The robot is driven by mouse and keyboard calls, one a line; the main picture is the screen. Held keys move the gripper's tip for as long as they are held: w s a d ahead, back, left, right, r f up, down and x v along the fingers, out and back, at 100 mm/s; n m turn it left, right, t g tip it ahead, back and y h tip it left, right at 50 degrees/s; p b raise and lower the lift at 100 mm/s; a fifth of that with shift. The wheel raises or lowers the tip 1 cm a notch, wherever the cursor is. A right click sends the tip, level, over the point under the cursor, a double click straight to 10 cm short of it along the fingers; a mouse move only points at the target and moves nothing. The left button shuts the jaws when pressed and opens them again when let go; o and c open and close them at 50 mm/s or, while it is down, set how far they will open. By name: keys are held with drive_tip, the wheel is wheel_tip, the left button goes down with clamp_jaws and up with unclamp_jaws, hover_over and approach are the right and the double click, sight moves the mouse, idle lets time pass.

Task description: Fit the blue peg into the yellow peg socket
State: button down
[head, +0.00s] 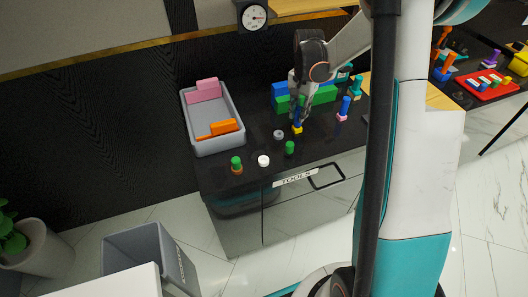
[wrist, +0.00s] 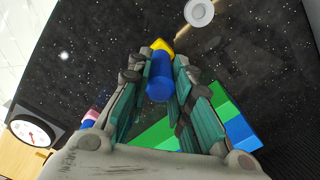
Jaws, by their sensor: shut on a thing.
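My gripper (head: 298,115) is shut on the blue peg (head: 297,124), which also shows between the fingers in the wrist view (wrist: 160,78). The peg is roughly upright. The yellow peg socket (head: 297,130) is directly below the peg on the dark counter. In the wrist view part of the yellow socket (wrist: 161,45) shows just past the peg's far end, the rest hidden by the peg and fingers. Peg and socket look in line and very close or touching; I cannot tell how far the peg is inside.
Green and blue blocks (head: 324,95) stand close behind my gripper. A grey bin (head: 241,126) with pink and orange blocks is at left. A grey ring (head: 279,134), a green peg (head: 290,147) and a white round piece (head: 263,160) are near the front. Another blue peg (head: 345,103) stands right.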

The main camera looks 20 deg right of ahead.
drive_tip(key=shift+f, duration=0.4)
drive_tip(key=c, duration=1.4)
unclamp_jaws()
drive_tip(key=shift+o, duration=0.2)
drive_tip(key=c, duration=0.3)
drive_tip(key=shift+r+p, duration=2)
drive_tip(key=shift+r, duration=1.55)
